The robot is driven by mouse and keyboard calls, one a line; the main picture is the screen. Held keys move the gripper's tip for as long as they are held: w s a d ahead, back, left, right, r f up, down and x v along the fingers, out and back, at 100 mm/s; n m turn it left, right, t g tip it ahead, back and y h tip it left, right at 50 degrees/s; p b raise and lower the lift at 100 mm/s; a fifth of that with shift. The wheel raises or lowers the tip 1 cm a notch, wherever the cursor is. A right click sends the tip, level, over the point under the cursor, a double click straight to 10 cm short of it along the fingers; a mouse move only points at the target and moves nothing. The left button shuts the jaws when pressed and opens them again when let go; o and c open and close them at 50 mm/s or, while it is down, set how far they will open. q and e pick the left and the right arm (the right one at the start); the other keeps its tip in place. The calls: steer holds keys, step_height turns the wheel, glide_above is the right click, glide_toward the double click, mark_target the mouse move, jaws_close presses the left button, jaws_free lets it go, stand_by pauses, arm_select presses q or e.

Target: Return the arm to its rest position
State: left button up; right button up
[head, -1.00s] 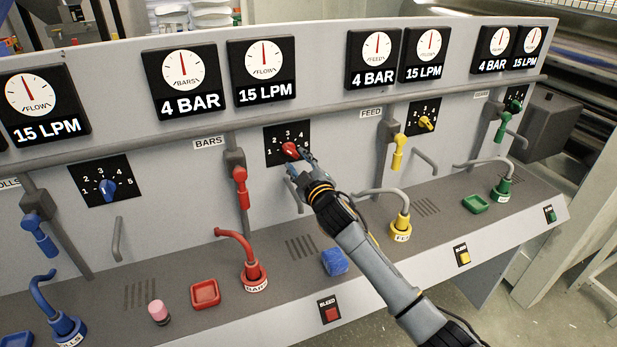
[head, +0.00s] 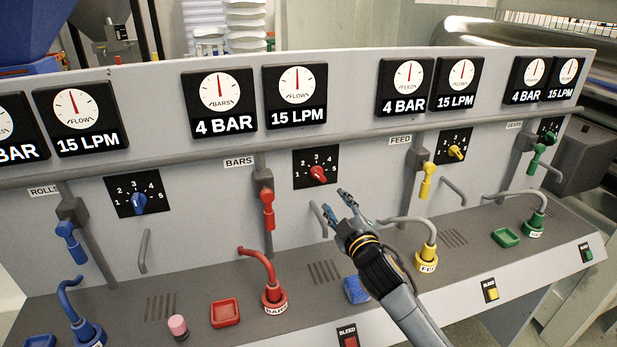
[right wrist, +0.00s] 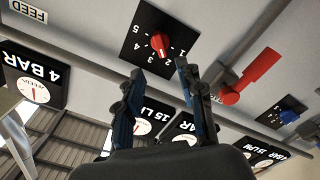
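My right gripper (head: 335,202) is open and empty, in front of the panel, below and to the right of the red knob (head: 318,173). A visible gap separates it from the knob in the head view. In the right wrist view the two fingers of the gripper (right wrist: 158,68) stand apart with nothing between them, and the red knob (right wrist: 160,43) on its black numbered plate shows beyond the tips. My right arm reaches in from the lower right of the head view. My left gripper is in neither view.
The grey panel carries gauges, a blue knob (head: 139,203), a yellow knob (head: 455,152) and a red valve handle (head: 267,208).

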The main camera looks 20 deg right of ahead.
steer(key=s+f+m+g+h, duration=0.1)
steer(key=s+f+m+g, duration=0.4)
steer(key=s+f, duration=0.9)
steer(key=s+a+f+m+g, duration=0.1)
steer(key=s+f+g, duration=0.35)
steer(key=s, duration=0.85)
steer(key=s+a+f+m+g, duration=0.1)
steer(key=s+a+f+g, duration=0.3)
steer(key=s, duration=0.9)
step_height(320, 180, down, 28)
steer(key=s+d+r+g+b, duration=0.1)
steer(key=s+d+g, duration=0.1)
steer(key=s+d+f+g+b, duration=0.1)
steer(key=s+d+f, duration=0.2)
steer(key=s+f, duration=1.3)
steer(key=shift+d+f, duration=0.15)
steer(key=shift+f, duration=0.15)
